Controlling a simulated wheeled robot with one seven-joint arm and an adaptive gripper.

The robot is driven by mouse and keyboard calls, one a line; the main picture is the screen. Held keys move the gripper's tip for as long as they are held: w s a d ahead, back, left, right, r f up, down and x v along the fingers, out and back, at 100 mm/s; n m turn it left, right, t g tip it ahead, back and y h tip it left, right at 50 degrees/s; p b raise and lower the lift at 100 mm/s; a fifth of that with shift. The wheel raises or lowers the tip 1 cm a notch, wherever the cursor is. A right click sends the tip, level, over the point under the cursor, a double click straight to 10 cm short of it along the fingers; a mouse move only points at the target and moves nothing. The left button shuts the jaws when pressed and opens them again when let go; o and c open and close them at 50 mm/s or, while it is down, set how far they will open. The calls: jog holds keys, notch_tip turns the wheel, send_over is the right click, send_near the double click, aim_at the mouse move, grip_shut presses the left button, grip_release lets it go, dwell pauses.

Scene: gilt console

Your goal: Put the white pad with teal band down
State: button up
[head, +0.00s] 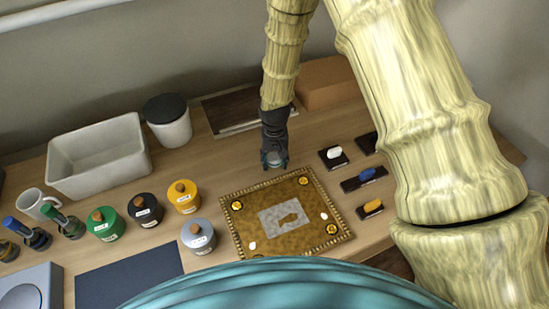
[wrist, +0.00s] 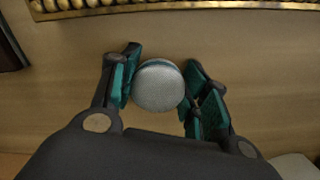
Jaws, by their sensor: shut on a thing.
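The white pad with teal band (wrist: 158,87) is a small round pale piece in the wrist view, with a teal edge along its far side. My gripper (wrist: 160,88) is shut on it, with teal-lined fingers on both sides of it. In the head view my gripper (head: 275,163) is over the wooden tabletop, just behind the gilt-framed board. I cannot tell whether the pad touches the table.
The gilt-framed board (head: 240,234) lies in front of my gripper. Small black blocks with white (head: 333,157), blue (head: 364,179) and yellow (head: 370,209) tops stand right. Several lidded jars (head: 183,197), a white tub (head: 97,157) and a black-lidded canister (head: 168,120) stand left.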

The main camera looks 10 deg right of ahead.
aim_at(275, 158)
jog(key=shift+f, duration=0.2)
jog(key=o, duration=1.1)
jog(key=shift+o, duration=0.2)
notch_tip(275, 158, up, 12)
jog(key=b, duration=0.4)
jog(key=shift+r, duration=0.2)
